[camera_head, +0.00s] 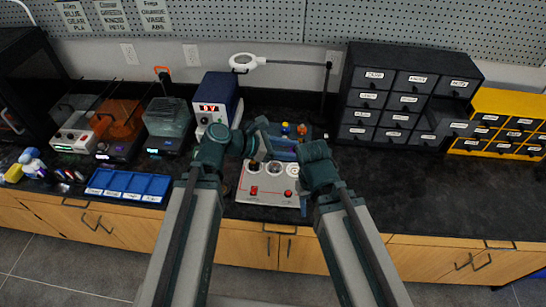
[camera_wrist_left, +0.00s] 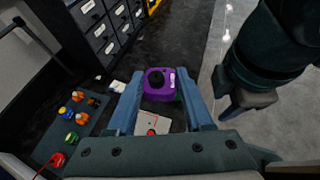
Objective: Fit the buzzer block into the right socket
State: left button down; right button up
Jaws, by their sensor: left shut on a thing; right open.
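The buzzer block (camera_wrist_left: 158,92) is purple with a round black top, and shows in the left wrist view. My left gripper (camera_wrist_left: 160,100) is shut on it, with one blue finger on each side. In the head view my left gripper (camera_head: 260,145) is over the back of the white socket board (camera_head: 268,198). The board has several round fittings along its back and red parts along its front. It also shows partly below the block in the left wrist view (camera_wrist_left: 150,126). My arms hide part of it, and I cannot make out the right socket. My right gripper (camera_head: 284,150) is open close by.
A tray (camera_wrist_left: 60,140) of small coloured parts lies behind the board. Black drawers (camera_head: 390,100) and yellow drawers (camera_head: 510,105) stand at the right. The right countertop (camera_head: 430,195) is clear.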

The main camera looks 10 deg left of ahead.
aim_at(292, 172)
pick_arm(q)
jog(key=w+f+n+t+b, duration=0.1)
jog(key=w+f+b, duration=0.7)
jog(key=f+b, duration=0.2)
jog(key=w+f+n+t+y+b, duration=0.1)
jog(key=w+f+b, duration=0.7)
jog(key=f+b, duration=0.3)
jog(key=shift+d+n, duration=0.2)
jog(key=shift+n, duration=0.1)
jog(key=shift+f, duration=0.1)
notch_tip(292, 172, down, 6)
jog(key=b, duration=0.5)
jog(key=shift+r+b, duration=0.2)
jog(key=shift+b, duration=0.2)
jog(key=shift+f+b, duration=0.55)
jog(key=shift+f, duration=0.05)
jog(key=c, duration=0.6)
grip_release()
jog(key=shift+p+v, duration=2.4)
jog(key=shift+v, duration=3.2)
